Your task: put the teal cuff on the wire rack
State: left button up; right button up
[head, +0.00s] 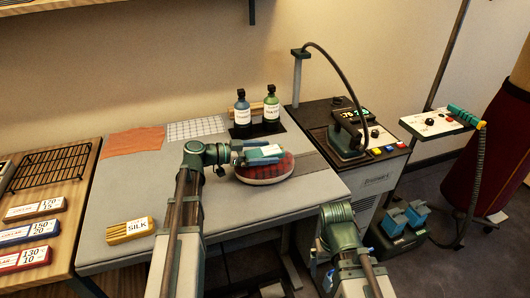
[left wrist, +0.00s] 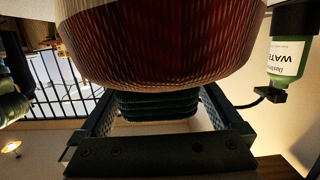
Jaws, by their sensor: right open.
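My left gripper (head: 266,157) is over the red plaid pressing cushion (head: 264,176), at its top. In the left wrist view the cushion (left wrist: 160,45) fills the top and hides the fingertips. A dark green ribbed piece (left wrist: 160,105) shows between the fingers; I cannot tell whether it is the teal cuff or part of the gripper. No cuff is clearly seen elsewhere. I cannot tell whether the left jaws are open or shut. The black wire rack (head: 60,158) lies on the wooden table at the left. My right gripper (head: 320,272) is open, low in front of the table.
Two bottles (head: 242,112) stand on a dark mat behind the cushion. A steam iron (head: 347,138) rests on the station at right. A yellow silk box (head: 130,230) lies near the front. Several label boxes (head: 25,233) lie before the rack. The grey table's middle left is clear.

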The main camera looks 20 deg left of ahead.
aim_at(252, 154)
pick_arm(q)
jog(key=shift+r+p+v, duration=0.25)
jog(key=shift+p+v, duration=0.25)
jog(key=shift+v, duration=0.65)
jog(key=shift+r+p+v, duration=0.3)
jog(key=shift+p+v, duration=0.2)
jog(key=shift+v, duration=0.65)
jog(key=p+v, duration=0.1)
jog(key=v, duration=0.8)
jog(key=shift+p, duration=0.3)
